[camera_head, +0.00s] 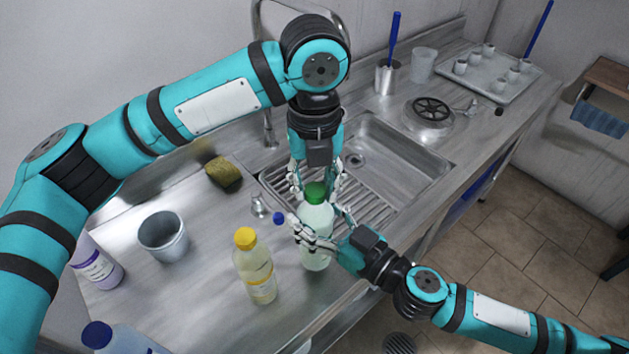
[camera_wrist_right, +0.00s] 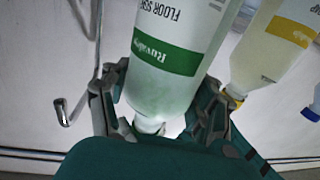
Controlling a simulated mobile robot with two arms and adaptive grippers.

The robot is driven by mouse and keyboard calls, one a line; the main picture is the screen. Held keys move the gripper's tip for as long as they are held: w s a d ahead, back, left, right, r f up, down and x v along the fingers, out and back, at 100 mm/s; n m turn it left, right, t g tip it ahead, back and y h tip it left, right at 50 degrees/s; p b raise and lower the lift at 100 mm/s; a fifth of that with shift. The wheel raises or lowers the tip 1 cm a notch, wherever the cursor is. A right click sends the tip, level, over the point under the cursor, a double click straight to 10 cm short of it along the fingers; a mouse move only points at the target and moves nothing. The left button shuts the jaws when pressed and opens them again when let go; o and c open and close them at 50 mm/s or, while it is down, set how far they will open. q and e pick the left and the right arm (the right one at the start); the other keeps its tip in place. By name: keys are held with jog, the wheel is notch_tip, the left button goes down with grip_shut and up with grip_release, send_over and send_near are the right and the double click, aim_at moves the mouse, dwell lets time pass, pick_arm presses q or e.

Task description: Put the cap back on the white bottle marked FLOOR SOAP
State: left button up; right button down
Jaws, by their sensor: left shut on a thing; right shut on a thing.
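The white bottle with a green label, FLOOR SOAP (camera_head: 317,221), stands upright near the counter's front edge. It also shows in the right wrist view (camera_wrist_right: 170,60), where the picture is upside down and its pale neck points to the bottom. My right gripper (camera_head: 318,232) is shut around the bottle's body. My left gripper (camera_head: 316,182) comes from above, shut on the green cap (camera_head: 315,193) over the bottle's mouth. I cannot tell whether the cap touches or sits on the neck; the fingers partly hide this. The cap is hidden in the right wrist view.
A yellow-capped bottle (camera_head: 255,268) stands close on the left. A small blue round thing (camera_head: 279,218) shows beside the right fingers. A grey bucket (camera_head: 163,237), sponge (camera_head: 223,172) and purple-labelled bottle (camera_head: 96,264) are further left. The sink (camera_head: 405,160) lies behind, right.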

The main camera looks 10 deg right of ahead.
pick_arm(q)
jog(key=m, duration=0.7)
jog(key=shift+m, duration=0.3)
jog(key=m, duration=0.5)
jog(key=shift+m, duration=0.3)
jog(key=o, duration=0.7)
jog(key=shift+d, duration=0.1)
jog(key=shift+c, duration=0.2)
jog(key=shift+r, duration=2.3)
jog(key=shift+c, duration=0.4)
